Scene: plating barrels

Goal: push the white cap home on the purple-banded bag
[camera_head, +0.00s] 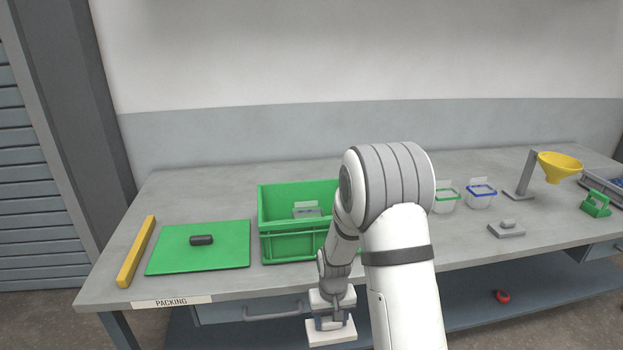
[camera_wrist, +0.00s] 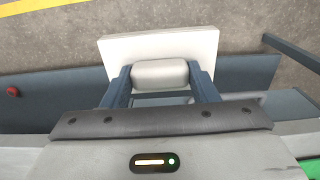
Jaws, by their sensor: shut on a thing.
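My gripper (camera_head: 332,318) hangs at the bench's front edge, in front of the drawer. It is shut on the pale knob (camera_wrist: 160,74) of a flat white piece, with one finger on each side. The white piece (camera_wrist: 119,48) spreads out beyond the fingers over the floor; it also shows in the head view (camera_head: 330,334). It looks like the white cap, apart from any bag. No clearly purple band shows. Two clear containers, one with a blue band (camera_head: 481,189) and one with a green band (camera_head: 447,196), stand right of my arm, which hides part of the bench.
A green crate (camera_head: 284,249) stands mid-bench with a grey item inside. A green mat (camera_head: 180,260) bears a dark cylinder (camera_head: 201,240). A yellow bar (camera_head: 136,252) lies at left. A grey knobbed plate (camera_head: 507,230) and yellow funnel (camera_head: 559,166) stand at right.

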